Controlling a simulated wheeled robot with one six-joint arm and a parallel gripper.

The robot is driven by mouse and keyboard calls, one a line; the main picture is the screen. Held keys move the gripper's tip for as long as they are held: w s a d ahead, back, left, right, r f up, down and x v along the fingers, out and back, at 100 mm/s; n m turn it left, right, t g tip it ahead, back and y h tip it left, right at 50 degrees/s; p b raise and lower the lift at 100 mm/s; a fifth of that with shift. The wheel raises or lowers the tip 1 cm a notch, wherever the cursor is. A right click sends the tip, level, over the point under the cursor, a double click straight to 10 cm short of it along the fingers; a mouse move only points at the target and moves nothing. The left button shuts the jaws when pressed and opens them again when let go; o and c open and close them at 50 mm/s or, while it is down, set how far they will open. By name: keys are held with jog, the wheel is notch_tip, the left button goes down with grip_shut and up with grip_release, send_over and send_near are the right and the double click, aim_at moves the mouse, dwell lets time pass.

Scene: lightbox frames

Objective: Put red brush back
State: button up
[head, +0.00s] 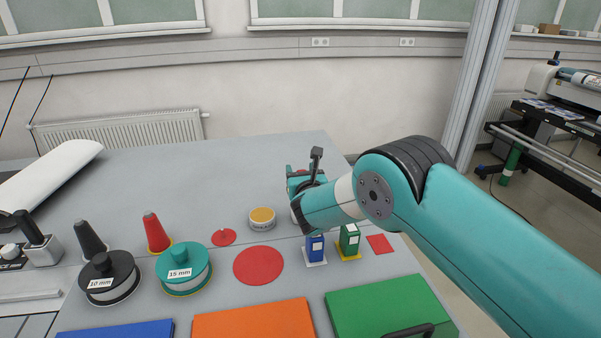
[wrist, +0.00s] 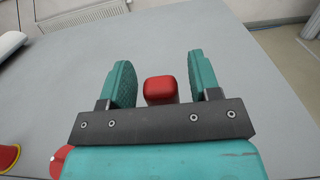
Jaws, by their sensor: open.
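A red block with rounded edges (wrist: 161,90), which I take to be the red brush, stands between the two fingers of my gripper (wrist: 160,76) in the wrist view. The fingers are open, with a gap on each side of the block. Its lower part is hidden behind the gripper's dark bar. In the head view my gripper (head: 304,178) is over the grey table near its far right part, and the red block is mostly hidden. A bare red square (head: 380,244) lies right of a green block (head: 349,239) and a blue block (head: 315,248).
A yellow-topped tin (head: 262,218), a bare red disc (head: 258,265) and a smaller one (head: 223,237) lie left of my arm. A red cone (head: 157,232), dark cone (head: 90,240) and two round reels stand further left. The table's far middle is clear.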

jog(key=shift+r, duration=0.15)
jog(key=b+v, duration=0.4)
jog(key=v, duration=0.6)
jog(key=s+d+r+m+g+h, duration=0.2)
jog(key=s+d+r+m+g, duration=0.15)
jog(key=d+m, duration=0.5)
jog(key=s+d+r+m+g+h, duration=0.2)
jog(key=s+d+m+g, duration=0.3)
jog(key=m, duration=0.7)
jog(key=s+d+r+m+g+y, duration=0.1)
jog(key=s+m, duration=0.5)
jog(key=s, duration=0.8)
jog(key=s+d+r+m+g+y, duration=0.2)
jog(key=s+r+m+g, duration=0.3)
jog(key=s, duration=1)
jog(key=g, duration=0.3)
jog(key=shift+d+m, duration=0.35)
jog(key=shift+d, duration=0.05)
